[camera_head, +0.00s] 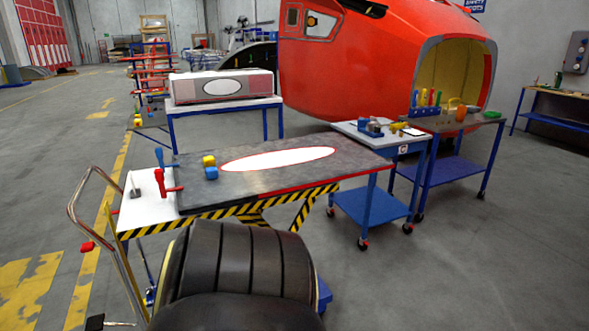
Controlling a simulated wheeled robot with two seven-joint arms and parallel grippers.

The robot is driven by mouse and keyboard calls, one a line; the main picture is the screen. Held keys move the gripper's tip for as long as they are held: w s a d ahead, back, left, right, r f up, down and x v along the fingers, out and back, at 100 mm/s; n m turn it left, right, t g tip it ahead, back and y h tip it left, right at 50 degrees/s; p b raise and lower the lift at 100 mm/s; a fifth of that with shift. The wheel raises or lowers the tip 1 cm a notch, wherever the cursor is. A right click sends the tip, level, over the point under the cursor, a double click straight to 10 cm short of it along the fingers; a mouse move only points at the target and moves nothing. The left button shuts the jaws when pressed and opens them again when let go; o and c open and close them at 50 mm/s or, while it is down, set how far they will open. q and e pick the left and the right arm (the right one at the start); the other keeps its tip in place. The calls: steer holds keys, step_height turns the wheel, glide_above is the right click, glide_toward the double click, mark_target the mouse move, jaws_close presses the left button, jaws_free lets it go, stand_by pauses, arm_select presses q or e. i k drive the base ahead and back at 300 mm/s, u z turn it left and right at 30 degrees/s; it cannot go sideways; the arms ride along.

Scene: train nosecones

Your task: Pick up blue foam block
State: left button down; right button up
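A small blue foam block (211,173) lies on the dark top of a lift table (265,180), toward its left end. A similar yellow block (208,160) lies just behind it, close or touching; I cannot tell which. Neither of my grippers is in view, and nothing is seen holding the blue block.
A red clamp (162,182) and a blue clamp (159,157) stand left of the blocks. A white oval panel (280,158) lies to their right. A metal push handle (75,208) rises at the left. A blue cart (368,200) stands at the right.

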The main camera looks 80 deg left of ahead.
mark_target(211, 172)
steer(key=u, duration=3.6)
steer(key=i, duration=1.6)
